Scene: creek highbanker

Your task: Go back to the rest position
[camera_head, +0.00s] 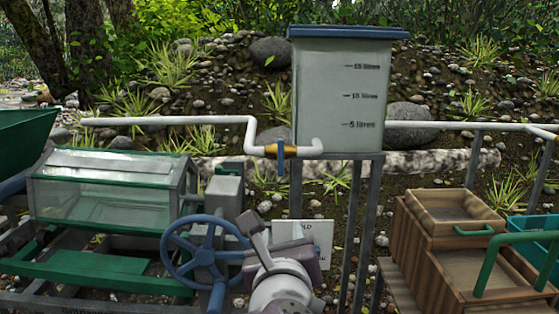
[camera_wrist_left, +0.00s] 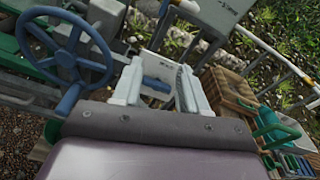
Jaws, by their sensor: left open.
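My left gripper (camera_head: 275,230) is at the bottom middle of the head view, to the right of the blue handwheel (camera_head: 205,255) and in front of a white sign (camera_head: 312,240) that it partly hides. In the left wrist view the two pale fingers of my left gripper (camera_wrist_left: 160,82) stand apart with nothing held between them. The blue handwheel (camera_wrist_left: 65,50) shows at the upper left there, clear of the fingers. My right gripper is not in either view.
A grey water tank (camera_head: 340,100) with a blue lid stands behind on a metal stand. A white pipe with a blue-handled valve (camera_head: 281,155) runs into it. A green-framed clear-sided box (camera_head: 110,190) is at left. Wooden trays (camera_head: 455,212) and a teal bin (camera_head: 535,228) are at right.

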